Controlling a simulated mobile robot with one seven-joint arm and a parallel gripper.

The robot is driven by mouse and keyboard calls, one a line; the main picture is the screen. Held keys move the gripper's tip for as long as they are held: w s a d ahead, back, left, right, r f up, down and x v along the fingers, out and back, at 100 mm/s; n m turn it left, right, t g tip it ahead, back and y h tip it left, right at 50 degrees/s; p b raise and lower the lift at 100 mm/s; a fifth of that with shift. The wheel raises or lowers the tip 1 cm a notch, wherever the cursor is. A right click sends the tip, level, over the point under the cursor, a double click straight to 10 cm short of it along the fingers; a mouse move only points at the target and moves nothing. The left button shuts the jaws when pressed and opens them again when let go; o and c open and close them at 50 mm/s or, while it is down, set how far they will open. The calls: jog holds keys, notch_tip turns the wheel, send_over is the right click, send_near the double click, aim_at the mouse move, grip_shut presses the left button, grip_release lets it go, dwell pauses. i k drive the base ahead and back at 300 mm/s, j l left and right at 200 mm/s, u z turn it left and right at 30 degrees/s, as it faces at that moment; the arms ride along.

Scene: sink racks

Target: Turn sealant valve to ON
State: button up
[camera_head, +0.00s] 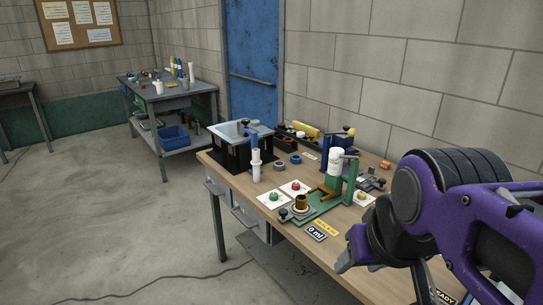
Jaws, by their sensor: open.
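A green dispensing stand (352,180) on the wooden workbench (235,163) holds an upright white bottle (335,160). A brass-coloured round part (300,203) sits on its base, with a small dark knob (283,214) at the base's left end. Green (272,196), red (295,186) and yellow (361,196) knobs sit on white cards around the stand. I cannot tell which part is the sealant valve, nor its setting. My gripper (382,268) is at the lower right, over the bench's near side, apart from the stand. It is open and appears empty, partly hidden by my purple arm.
A dark box-like fixture (236,152) and white tube (256,168) stand at the bench's left. A "0 ml" display (314,233) lies before the stand. Dark tape-like rings (295,158) and a bin with a yellow roll (306,130) are behind. Open floor lies left.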

aim_at(296, 186)
jog(key=i+j+z, duration=0.1)
jog(key=i+j, duration=0.2)
jog(key=i+j+z, duration=0.15)
jog(key=i+j, duration=0.15)
jog(key=i+j+z, duration=0.1)
jog(key=i+j, duration=0.15)
jog(key=j, duration=0.25)
jog(key=i+j+z, duration=0.1)
jog(key=i+j, duration=0.15)
jog(key=j, duration=0.15)
